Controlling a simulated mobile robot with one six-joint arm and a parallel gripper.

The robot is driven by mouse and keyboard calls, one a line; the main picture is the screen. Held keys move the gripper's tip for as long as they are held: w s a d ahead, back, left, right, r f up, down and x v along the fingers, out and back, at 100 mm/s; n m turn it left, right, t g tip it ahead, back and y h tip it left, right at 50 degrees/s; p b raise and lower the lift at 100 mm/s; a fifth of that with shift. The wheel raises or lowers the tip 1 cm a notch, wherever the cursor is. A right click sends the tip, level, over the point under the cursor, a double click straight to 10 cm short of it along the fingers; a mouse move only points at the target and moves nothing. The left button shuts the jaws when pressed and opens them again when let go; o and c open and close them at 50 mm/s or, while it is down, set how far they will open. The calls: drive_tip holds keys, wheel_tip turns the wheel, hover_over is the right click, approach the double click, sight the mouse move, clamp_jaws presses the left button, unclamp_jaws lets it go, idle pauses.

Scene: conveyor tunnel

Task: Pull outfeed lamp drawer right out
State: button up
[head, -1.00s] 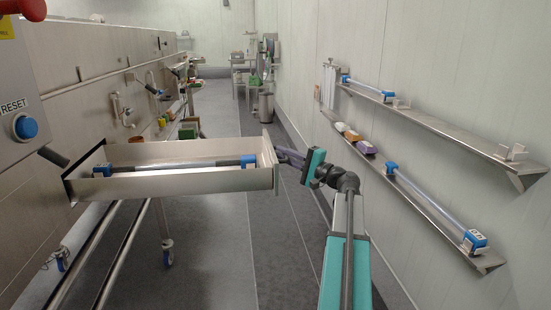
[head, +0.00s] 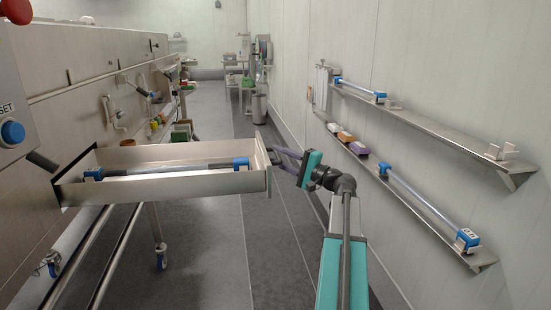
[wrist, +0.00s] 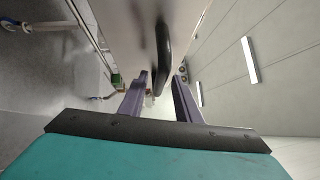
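The lamp drawer (head: 200,186) is a long steel tray drawn well out of the machine side in the head view. Its back end still sits at the dark opening. A lamp tube with blue end caps (head: 170,168) lies inside it. My gripper (head: 276,154) is at the outer face of the drawer front (head: 262,166). In the wrist view the dark bar handle (wrist: 163,50) hangs from the drawer front, its near end between my two purple fingers (wrist: 160,78). The fingers are apart, with gaps showing beside the handle. The head view hides the handle.
The right wall carries an upper shelf (head: 440,132) and a lower shelf (head: 428,214) with blue-ended lamps and small boxes. A blue reset button (head: 12,132) is on the panel at left. Castor-wheeled legs stand under the machine. The aisle floor (head: 205,250) is clear.

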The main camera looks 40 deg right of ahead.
drive_tip(key=v, duration=1.3)
drive_tip(key=shift+s+p, duration=0.15)
drive_tip(key=shift+p, duration=0.2)
drive_tip(key=shift+d, duration=0.2)
